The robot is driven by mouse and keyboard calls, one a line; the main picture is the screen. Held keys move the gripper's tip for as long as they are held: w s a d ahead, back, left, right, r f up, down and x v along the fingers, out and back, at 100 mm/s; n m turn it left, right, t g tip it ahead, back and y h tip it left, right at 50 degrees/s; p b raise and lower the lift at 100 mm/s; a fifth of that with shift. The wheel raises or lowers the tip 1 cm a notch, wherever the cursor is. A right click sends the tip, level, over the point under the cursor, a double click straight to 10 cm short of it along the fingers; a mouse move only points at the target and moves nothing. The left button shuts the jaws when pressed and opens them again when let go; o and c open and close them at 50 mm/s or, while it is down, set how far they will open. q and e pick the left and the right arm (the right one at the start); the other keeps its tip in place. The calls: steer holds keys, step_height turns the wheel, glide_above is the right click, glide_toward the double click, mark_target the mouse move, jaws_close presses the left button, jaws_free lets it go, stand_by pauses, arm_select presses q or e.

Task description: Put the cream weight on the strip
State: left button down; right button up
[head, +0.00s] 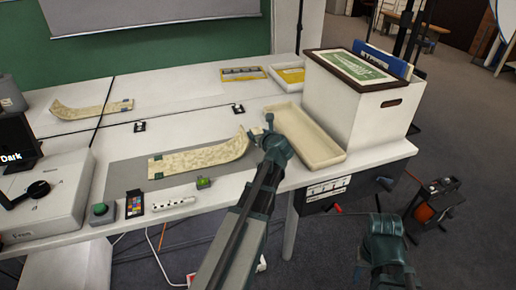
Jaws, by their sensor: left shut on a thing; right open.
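The pale mottled strip (195,160) lies on a grey mat (122,176). Dark green tabs sit at its left end, and its right end curls up. My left gripper (266,134) is just right of the curled end, near the cream tray. It is shut on a small pale thing (257,131), which appears to be the cream weight and is mostly hidden by the fingers. Whether it touches the strip's end is unclear. My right gripper (384,228) is open and low, in front of the table's right end.
A cream tray (322,160) looks empty beside a white archival box (345,112). Another curled strip (90,110) lies at the back left. A green block (203,182), a colour card (134,205), a green button (100,212) and a power strip (174,201) line the front.

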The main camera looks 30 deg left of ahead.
arm_select(q)
steer(key=shift+f+b, duration=1.8)
steer(key=shift+f, duration=0.2)
steer(key=shift+c, duration=2)
jaws_free()
steer(key=shift+r, duration=0.15)
steer(key=shift+s+d+r, duration=0.15)
steer(key=shift+r, duration=0.05)
steer(key=shift+o, duration=0.2)
steer(key=p+v, duration=0.4)
steer(key=v, duration=0.7)
steer(key=shift+s+d+r+p, duration=0.15)
steer(key=shift+d+p, duration=0.05)
steer(key=shift+p, duration=0.1)
